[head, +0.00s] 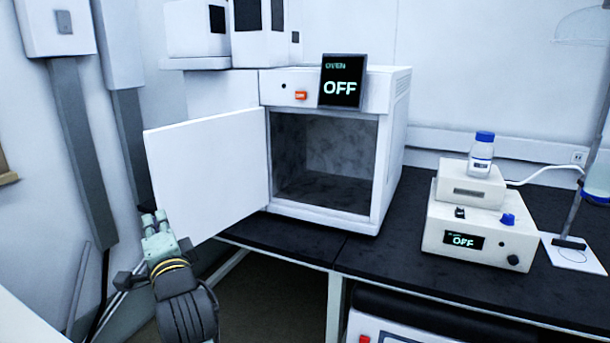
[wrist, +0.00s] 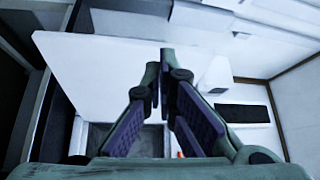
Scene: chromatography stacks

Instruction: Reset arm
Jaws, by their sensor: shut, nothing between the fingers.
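From the head view I cannot tell whether the fingertips touch the door's lower edge. The white oven door (head: 208,180) stands swung wide open to the left; a large white panel that looks like it fills the left of the wrist view (wrist: 95,70). The white oven (head: 393,140) has an empty dark chamber, and its display (head: 342,82) reads OFF.
A white hotplate-like device (head: 470,235) reading OFF stands on the black bench (head: 420,215) to the right, with a blue-capped bottle (head: 481,155) on top. A stand (head: 573,225) is at the far right. Wall columns (head: 75,140) rise at the left.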

